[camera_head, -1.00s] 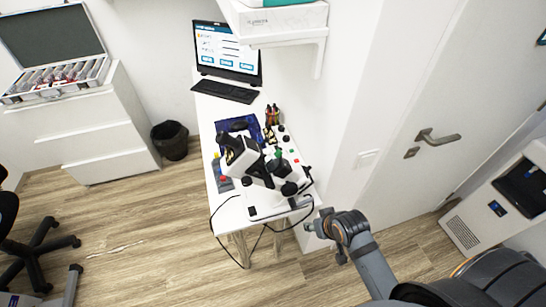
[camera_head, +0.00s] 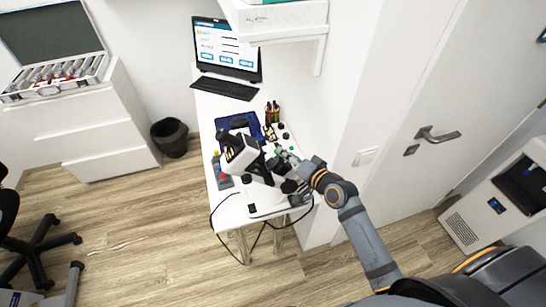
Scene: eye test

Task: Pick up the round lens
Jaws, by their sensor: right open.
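I cannot pick out a round lens for certain in the head view. Small dark round items (camera_head: 282,125) and other small pieces lie on the white table (camera_head: 232,215), too small to identify. My right gripper (camera_head: 284,156) is open over the table, beside the white and black optical instrument (camera_head: 240,155). Its fingers are small and partly lost against the instrument and the small items, so I cannot tell if they touch anything. My left gripper is not in view.
A monitor (camera_head: 226,48) and keyboard (camera_head: 224,88) stand at the table's back. A wall and white door (camera_head: 440,90) are at right. An open case (camera_head: 55,80) sits on a drawer cabinet (camera_head: 95,135) at left. Dark cables hang at the table's front. A bin (camera_head: 170,137) stands left.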

